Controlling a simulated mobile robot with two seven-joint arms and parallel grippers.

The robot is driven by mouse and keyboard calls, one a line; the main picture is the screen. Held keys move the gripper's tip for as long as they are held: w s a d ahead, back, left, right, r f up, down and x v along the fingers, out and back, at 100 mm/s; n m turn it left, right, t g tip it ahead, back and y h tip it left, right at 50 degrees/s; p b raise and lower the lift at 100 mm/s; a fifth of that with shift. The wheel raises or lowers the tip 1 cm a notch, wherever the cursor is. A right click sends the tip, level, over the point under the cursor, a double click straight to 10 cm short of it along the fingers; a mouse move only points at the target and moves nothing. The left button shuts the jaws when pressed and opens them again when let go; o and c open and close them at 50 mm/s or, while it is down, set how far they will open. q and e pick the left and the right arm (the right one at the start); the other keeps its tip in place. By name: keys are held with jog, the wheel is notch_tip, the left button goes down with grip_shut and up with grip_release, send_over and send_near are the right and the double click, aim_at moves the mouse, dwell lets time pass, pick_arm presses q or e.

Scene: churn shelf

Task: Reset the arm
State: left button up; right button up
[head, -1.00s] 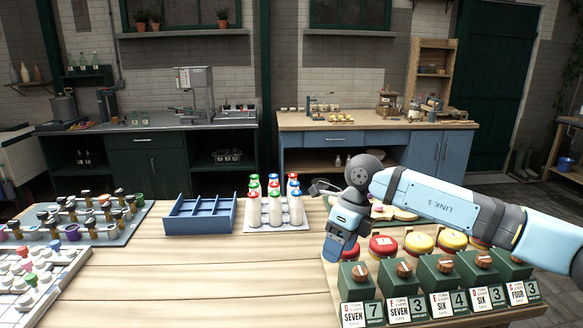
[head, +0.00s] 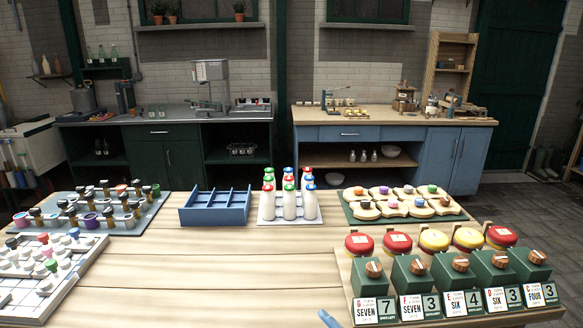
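Neither gripper shows clearly in the head view. Only a small light-blue tip of one of my arms (head: 329,318) shows at the bottom edge, just left of the green box row. I cannot see any fingers, so whether either gripper is open, shut or holding something is hidden. No part of an arm lies over the objects on the table.
Green boxes with orange knobs (head: 460,262) and red and yellow tops stand at the right front. Behind are a green board with bread-like pieces (head: 377,219), milk bottles (head: 289,204) and a blue divided tray (head: 187,216). Racks fill the left. The middle front is bare wood (head: 210,275).

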jog(key=s+d+f+m+g+h, duration=0.3)
jog(key=s+d+f+m+h, duration=0.35)
jog(key=s+f, duration=0.35)
jog(key=s+d+f+m+g+h, duration=0.2)
jog(key=s+d+f+m+h, duration=0.3)
jog(key=s+d+f+m, duration=0.5)
pick_arm(q)
notch_tip(320, 180, up, 14)
jog(key=s+a+p, duration=0.1)
jog(key=p, duration=1.6)
jog(key=shift+a+m, duration=0.25)
jog(key=shift+m, duration=0.05)
pick_arm(e)
notch_tip(320, 180, up, 13)
jog(key=w+a+n, duration=0.1)
jog(key=n, duration=0.1)
jog(key=shift+w+f, duration=0.2)
jog(key=shift+w, duration=0.1)
pick_arm(q)
jog(key=shift+d+r, duration=0.1)
pick_arm(e)
jog(key=shift+n+h, duration=0.25)
